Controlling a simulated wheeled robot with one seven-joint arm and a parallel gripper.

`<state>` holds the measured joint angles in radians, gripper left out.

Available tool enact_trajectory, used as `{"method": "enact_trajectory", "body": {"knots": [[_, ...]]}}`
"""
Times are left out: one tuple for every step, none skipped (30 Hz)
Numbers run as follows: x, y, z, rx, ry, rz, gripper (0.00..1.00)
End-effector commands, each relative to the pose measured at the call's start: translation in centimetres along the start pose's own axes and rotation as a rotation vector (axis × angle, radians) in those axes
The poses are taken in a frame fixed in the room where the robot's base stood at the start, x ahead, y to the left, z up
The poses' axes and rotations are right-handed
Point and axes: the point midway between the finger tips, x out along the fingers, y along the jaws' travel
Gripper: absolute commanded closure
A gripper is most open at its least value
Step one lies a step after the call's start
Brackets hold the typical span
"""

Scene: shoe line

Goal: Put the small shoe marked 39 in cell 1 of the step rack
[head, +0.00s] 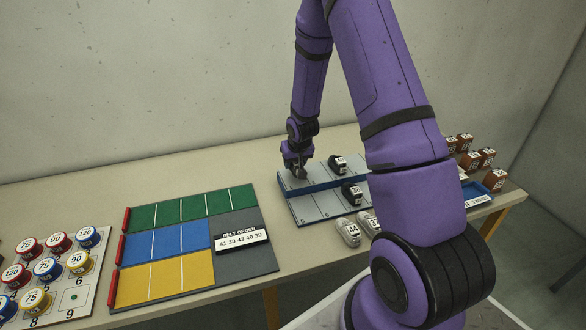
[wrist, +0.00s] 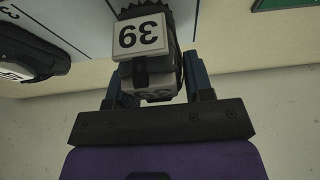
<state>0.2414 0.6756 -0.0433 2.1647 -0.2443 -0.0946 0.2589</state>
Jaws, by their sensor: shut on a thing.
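My gripper (head: 297,164) is at the left end of the step rack's upper step. In the wrist view my gripper (wrist: 160,84) is shut on the small grey-and-black shoe marked 39 (wrist: 142,36), its white label upside down in the picture. The shoe sits between the two fingers, over or on the rack's grey surface; I cannot tell whether it touches. The grey step rack (head: 309,207) has a blue-edged upper step and a lower step. Its cell numbers are too small to read. A black shoe (head: 338,166) stands on the upper step, right of my gripper.
Another black shoe (head: 352,193) stands on the lower step. Loose grey shoes marked 44 (head: 348,232) and 37 (head: 370,222) lie in front. Brown shoes (head: 470,160) stand far right, partly behind my arm. A belt order card (head: 241,240) and coloured mat (head: 205,212) lie left.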

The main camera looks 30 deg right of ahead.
Motion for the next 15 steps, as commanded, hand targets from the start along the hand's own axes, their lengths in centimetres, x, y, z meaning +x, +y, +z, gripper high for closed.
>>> {"method": "enact_trajectory", "body": {"knots": [[0.1, -0.1, -0.2, 0.000, -0.001, 0.000, 0.77], [0.2, -0.1, -0.3, 0.000, -0.001, 0.000, 0.77], [0.3, -0.2, -0.5, -0.001, -0.001, 0.000, 0.77], [0.4, -0.2, -0.7, -0.001, -0.001, 0.000, 0.77], [0.6, -0.3, -0.9, -0.001, 0.000, 0.000, 0.77], [1.0, -0.3, -0.7, -0.001, -0.004, 0.000, 0.77], [1.4, -0.3, -0.4, -0.001, -0.005, 0.001, 0.77], [1.8, -0.3, -0.3, -0.001, -0.004, 0.001, 0.77], [2.4, -0.3, 0.0, -0.001, -0.005, 0.001, 0.77], [2.8, -0.3, 0.2, -0.001, -0.005, 0.001, 0.77], [3.1, -0.3, 0.3, -0.001, -0.004, 0.001, 0.77], [3.5, -0.3, 0.4, 0.000, -0.003, 0.000, 0.77], [3.7, -0.3, 0.5, 0.000, -0.003, 0.000, 0.77], [3.8, -0.3, 0.5, 0.000, -0.002, 0.000, 0.77], [3.8, -0.3, 0.5, 0.000, -0.001, 0.000, 0.77]]}}
